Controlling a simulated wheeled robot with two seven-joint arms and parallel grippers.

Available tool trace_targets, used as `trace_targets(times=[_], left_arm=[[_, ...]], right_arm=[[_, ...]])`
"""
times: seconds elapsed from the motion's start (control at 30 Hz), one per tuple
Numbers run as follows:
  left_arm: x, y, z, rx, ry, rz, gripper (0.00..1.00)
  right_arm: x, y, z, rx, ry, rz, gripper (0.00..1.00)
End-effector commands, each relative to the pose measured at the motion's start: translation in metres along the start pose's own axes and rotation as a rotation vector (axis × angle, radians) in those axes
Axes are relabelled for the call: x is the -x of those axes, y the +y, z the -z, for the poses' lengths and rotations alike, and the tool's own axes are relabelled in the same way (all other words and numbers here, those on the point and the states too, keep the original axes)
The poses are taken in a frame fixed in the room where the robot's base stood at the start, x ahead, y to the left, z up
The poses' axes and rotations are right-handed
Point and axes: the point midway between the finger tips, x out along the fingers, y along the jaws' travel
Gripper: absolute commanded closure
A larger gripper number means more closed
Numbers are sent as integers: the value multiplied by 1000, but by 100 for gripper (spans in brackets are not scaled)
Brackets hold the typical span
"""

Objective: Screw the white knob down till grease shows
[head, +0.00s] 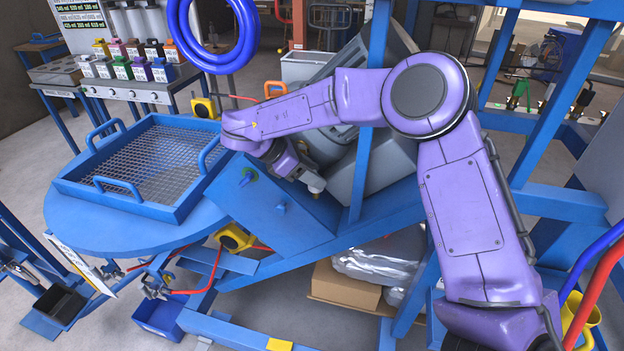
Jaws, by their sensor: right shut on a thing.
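My right arm comes in from the lower right, bends at a high elbow and reaches left. Its wrist folds back so that my right gripper (314,182) points down and right, beside the sloping blue housing of the mixer (290,218). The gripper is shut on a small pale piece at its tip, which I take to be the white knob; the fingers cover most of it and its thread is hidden. I cannot make out any grease. My left gripper is not in view.
A blue round table (120,235) with a mesh tray (150,160) stands at left. A blue upright post (375,120) and a grey machine body (385,160) are close to my gripper. A yellow switch box (235,237) sits below the housing.

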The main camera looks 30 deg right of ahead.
Motion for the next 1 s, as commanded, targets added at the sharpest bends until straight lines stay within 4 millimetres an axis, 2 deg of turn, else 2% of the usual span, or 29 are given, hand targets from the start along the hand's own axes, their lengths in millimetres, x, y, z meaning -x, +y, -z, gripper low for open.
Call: trace_targets(times=[0.4,0.97,1.0], left_arm=[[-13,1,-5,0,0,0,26],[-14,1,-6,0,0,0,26],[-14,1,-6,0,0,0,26]], right_arm=[[0,3,0,-145,-1,139,82],[1,4,-2,-167,-1,161,82],[1,4,-2,-167,-1,161,41]])
